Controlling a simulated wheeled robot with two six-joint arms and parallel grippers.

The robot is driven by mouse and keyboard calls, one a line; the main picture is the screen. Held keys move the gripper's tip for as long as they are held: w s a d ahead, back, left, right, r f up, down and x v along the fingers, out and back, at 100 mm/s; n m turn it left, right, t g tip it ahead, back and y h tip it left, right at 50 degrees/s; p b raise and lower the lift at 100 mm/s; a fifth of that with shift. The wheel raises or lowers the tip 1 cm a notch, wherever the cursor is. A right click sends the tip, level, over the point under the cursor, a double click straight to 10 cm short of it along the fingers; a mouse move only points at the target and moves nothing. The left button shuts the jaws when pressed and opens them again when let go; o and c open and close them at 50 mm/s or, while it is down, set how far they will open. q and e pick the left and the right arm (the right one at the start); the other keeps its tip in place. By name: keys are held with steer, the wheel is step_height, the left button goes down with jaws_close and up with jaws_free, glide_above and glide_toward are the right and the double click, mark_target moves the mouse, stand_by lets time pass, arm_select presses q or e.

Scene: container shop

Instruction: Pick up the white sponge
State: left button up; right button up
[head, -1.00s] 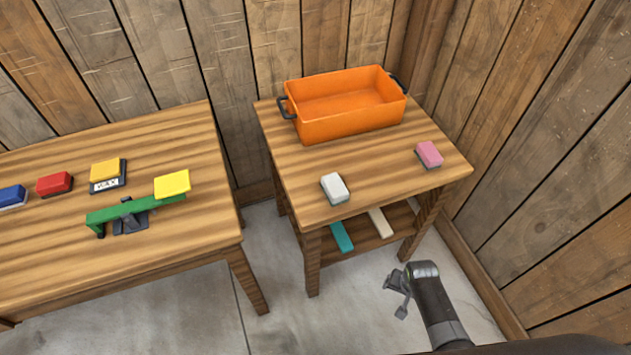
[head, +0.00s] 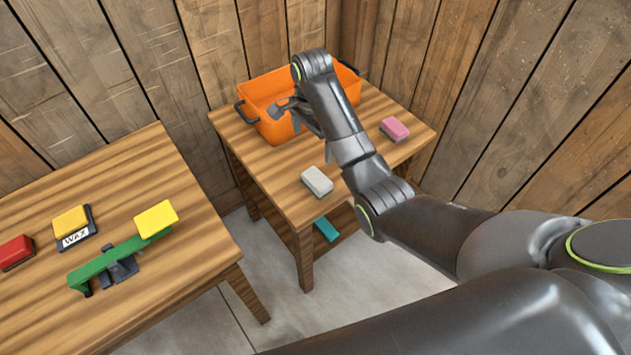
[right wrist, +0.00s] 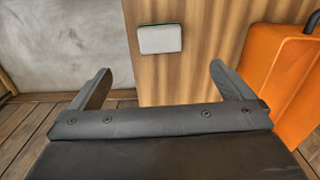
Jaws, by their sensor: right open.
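The white sponge (head: 317,181) lies on the small wooden table, near its front left edge. In the right wrist view the sponge (right wrist: 160,38) shows a pale face with a dark rim, beyond and between the fingertips, apart from them. My right gripper (head: 287,112) is above the table, in front of the orange bin in the head view, partly hidden by its own wrist. In the right wrist view the gripper (right wrist: 161,72) is open with nothing between its fingers. My left gripper is not in view.
An orange bin (head: 270,92) stands at the table's back; a pink sponge (head: 395,129) lies at its right. A teal item (head: 326,229) is on the lower shelf.

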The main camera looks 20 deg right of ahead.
steer(key=b, duration=0.3)
glide_above(312, 181)
step_height(312, 181, down, 12)
steer(key=shift+w+r, duration=0.1)
steer(key=shift+r, duration=0.1)
steer(key=shift+f, duration=2.9)
steer(key=c, duration=1)
